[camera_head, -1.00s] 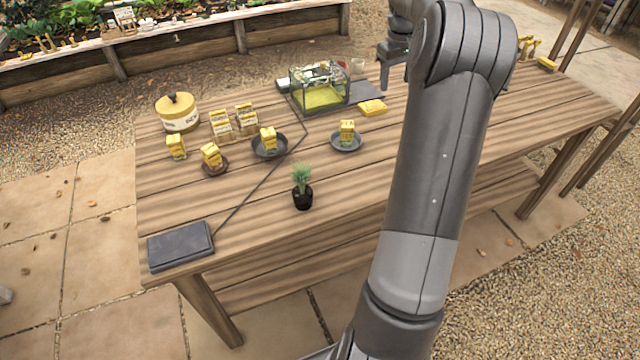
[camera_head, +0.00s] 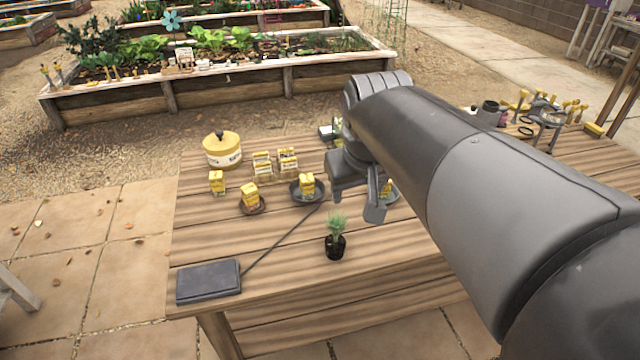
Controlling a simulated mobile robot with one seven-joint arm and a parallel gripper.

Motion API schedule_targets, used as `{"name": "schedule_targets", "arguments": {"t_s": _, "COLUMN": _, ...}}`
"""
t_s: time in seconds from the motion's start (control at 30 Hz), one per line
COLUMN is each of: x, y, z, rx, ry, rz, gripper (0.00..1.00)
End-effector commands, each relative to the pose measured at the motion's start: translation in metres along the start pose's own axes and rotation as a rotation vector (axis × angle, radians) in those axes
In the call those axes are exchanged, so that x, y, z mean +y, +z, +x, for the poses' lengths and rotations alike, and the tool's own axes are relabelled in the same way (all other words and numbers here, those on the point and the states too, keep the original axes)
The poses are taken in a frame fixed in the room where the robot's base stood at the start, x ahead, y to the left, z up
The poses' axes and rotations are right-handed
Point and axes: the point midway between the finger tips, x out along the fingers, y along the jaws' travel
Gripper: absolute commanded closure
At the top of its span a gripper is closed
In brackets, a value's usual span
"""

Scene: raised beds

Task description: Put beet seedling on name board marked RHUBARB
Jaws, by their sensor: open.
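A seedling in a small black pot (camera_head: 336,246), with feathery green leaves, stands upright on the wooden table near its front edge. It is the only potted seedling I see on the table; no label on it is readable. My gripper (camera_head: 356,203) is open, above the table just behind and right of the seedling, apart from it. My arm comes in from the right and hides part of the table. I cannot make out a board with the word RHUBARB; lettering here is too small to read.
A dark flat slab (camera_head: 208,282) lies at the table's front left corner, with a dark cord near it. Yellow packets, some on small saucers, and a yellow-lidded tin (camera_head: 222,150) stand farther back. A raised bed (camera_head: 230,80) is behind. Table left of the seedling is mostly clear.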

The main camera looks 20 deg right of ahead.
Motion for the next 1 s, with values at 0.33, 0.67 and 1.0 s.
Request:
{"name": "schedule_targets", "arguments": {"t_s": 0.33, "x": -0.039, "y": 0.083, "z": 0.002, "rx": 0.095, "ry": -0.086, "rz": 0.040, "gripper": 0.41}}
{"name": "schedule_targets", "arguments": {"t_s": 0.67, "x": -0.043, "y": 0.091, "z": 0.004, "rx": 0.103, "ry": -0.098, "rz": 0.047, "gripper": 0.41}}
{"name": "schedule_targets", "arguments": {"t_s": 1.0, "x": -0.041, "y": 0.082, "z": 0.006, "rx": 0.081, "ry": -0.095, "rz": 0.046, "gripper": 0.24}}
